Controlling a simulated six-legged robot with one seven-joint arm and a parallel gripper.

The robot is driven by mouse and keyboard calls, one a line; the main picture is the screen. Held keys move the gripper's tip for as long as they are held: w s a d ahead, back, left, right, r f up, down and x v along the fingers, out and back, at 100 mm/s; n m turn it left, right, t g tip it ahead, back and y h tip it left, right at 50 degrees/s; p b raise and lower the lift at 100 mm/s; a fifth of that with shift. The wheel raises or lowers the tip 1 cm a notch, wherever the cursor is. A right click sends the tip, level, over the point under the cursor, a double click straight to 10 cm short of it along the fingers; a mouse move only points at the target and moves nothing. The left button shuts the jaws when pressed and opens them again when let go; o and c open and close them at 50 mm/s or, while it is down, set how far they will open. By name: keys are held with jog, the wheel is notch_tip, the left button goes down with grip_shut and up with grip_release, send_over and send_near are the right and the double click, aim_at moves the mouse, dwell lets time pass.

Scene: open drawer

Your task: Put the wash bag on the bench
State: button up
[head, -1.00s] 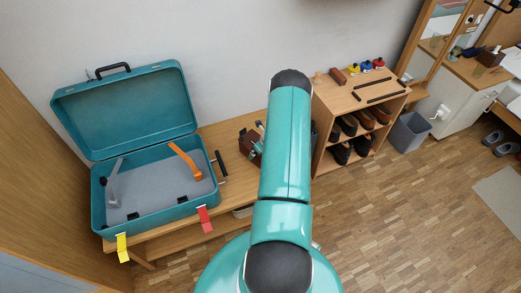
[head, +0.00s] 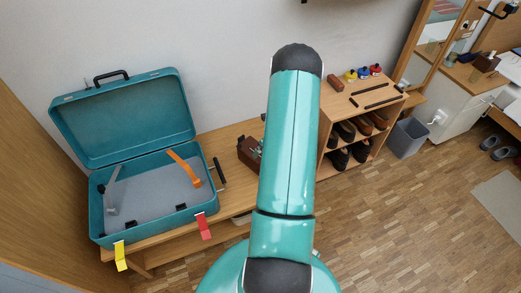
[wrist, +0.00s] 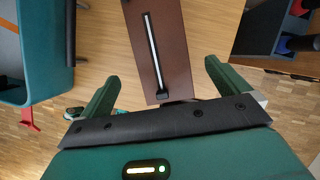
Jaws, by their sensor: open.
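The wash bag is a brown box-like bag with a pale zip along its top. In the wrist view the wash bag (wrist: 172,50) lies on the pale wooden bench (wrist: 108,38), its near end between and just ahead of my fingertips. In the head view the wash bag (head: 247,153) shows on the bench (head: 222,139) right of the suitcase, partly hidden by my arm. My gripper (wrist: 162,75) is open, with a green finger to each side and visible gaps to the bag. Its height above the bench is hard to judge.
An open teal suitcase (head: 97,222) stands on the bench's left part, with a red tag (head: 204,227) and a yellow tag (head: 120,256) hanging in front. A shoe shelf (head: 333,106) stands right of my arm, then a grey bin (head: 408,139). The parquet floor (head: 400,215) is open.

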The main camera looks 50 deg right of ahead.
jog(key=w+a+r+n+y, duration=0.1)
jog(key=w+a+r+n, duration=0.4)
jog(key=a+r, duration=0.45)
jog(key=w+a+r+n+t, duration=0.1)
jog(key=w+a+r+n, duration=0.1)
jog(key=a+r+n, duration=0.75)
jog(key=w+a+r+n+y, duration=0.1)
jog(key=w+a+r+n, duration=0.3)
jog(key=a+r, duration=0.55)
jog(key=s+a+r+n, duration=0.6)
jog(key=a+r+n, duration=0.35)
jog(key=r, duration=0.25)
jog(key=s+a+r+n, duration=0.2)
jog(key=s+a+n, duration=0.2)
jog(key=s, duration=0.2)
jog(key=s+a+r+n+h, duration=0.1)
jog(key=s+a+r+n, duration=0.1)
jog(key=s+a+n, duration=0.2)
jog(key=s+n, duration=0.1)
jog(key=s, duration=0.2)
jog(key=shift+a+n, duration=0.2)
jog(key=shift+n, duration=0.1)
jog(key=shift+s+r, duration=0.1)
